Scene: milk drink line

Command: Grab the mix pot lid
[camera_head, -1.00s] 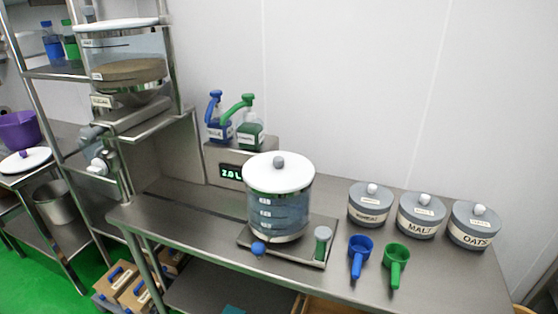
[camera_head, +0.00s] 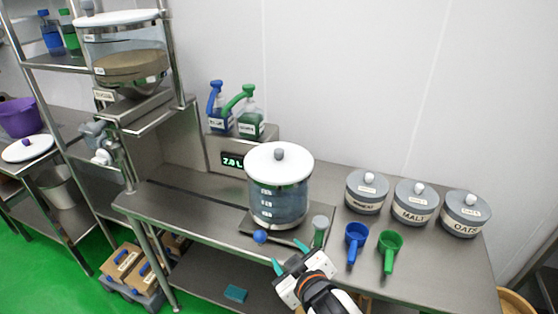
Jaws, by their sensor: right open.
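The mix pot (camera_head: 277,205) is a clear cylinder with bluish liquid, standing on a scale-like base on the steel table. Its white lid (camera_head: 265,161) with a grey round knob (camera_head: 279,154) sits on top. My right gripper (camera_head: 288,257) has come in from the bottom, with teal fingertips apart and nothing between them. It is in front of and below the pot, near the table's front edge, apart from the lid. My left gripper is not in view.
A blue scoop (camera_head: 356,240) and a green scoop (camera_head: 389,250) lie right of the pot. Three grey lidded canisters, including malt (camera_head: 415,203) and oats (camera_head: 464,214), stand behind them. Blue and green pump bottles (camera_head: 249,122) stand behind the pot. A sugar hopper (camera_head: 124,60) is at left.

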